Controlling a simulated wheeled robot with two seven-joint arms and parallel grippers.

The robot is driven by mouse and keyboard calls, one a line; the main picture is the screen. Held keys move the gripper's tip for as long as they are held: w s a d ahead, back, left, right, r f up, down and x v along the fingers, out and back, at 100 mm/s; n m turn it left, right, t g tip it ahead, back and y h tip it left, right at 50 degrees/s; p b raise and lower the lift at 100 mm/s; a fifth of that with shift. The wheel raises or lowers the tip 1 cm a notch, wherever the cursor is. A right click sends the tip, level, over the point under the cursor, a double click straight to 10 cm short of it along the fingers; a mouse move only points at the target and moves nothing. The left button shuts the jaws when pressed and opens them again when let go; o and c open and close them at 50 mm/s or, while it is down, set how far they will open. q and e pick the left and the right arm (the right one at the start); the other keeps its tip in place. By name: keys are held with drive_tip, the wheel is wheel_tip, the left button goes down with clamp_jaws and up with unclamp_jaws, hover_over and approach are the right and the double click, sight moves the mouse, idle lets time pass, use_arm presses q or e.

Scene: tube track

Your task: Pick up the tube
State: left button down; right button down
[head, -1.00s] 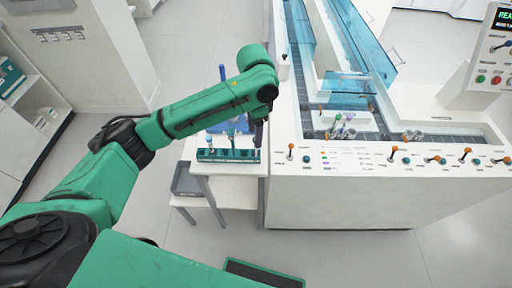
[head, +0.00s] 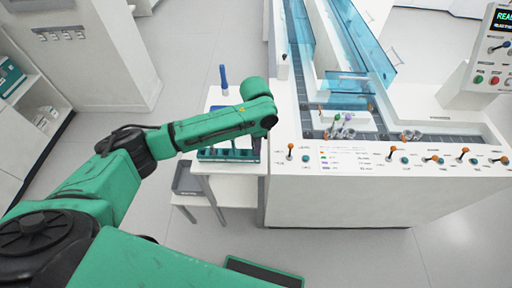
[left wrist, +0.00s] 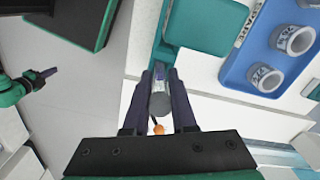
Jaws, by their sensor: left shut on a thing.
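My left gripper (left wrist: 160,80) is shut on the tube (left wrist: 160,104), whose grey, rounded end shows between the two dark fingers in the left wrist view. The rest of the tube is mostly hidden.
A blue tray (left wrist: 238,76) with grey round holders lies beside the rack. A blue upright post (head: 223,78) stands behind the forearm. The white track machine (head: 340,205) is close on the right, with orange-knobbed levers (head: 290,147) along its front. Open floor (head: 185,245) lies in front.

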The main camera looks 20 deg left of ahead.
use_arm(q)
drive_tip(key=shift+r, duration=0.1)
wheel_tip(320, 180, up, 20)
drive_tip(key=shift+p, duration=0.3)
drive_tip(key=shift+f+b, duration=2.55)
drive_tip(key=shift+f, duration=7.3)
drive_tip(key=shift+r, duration=0.1)
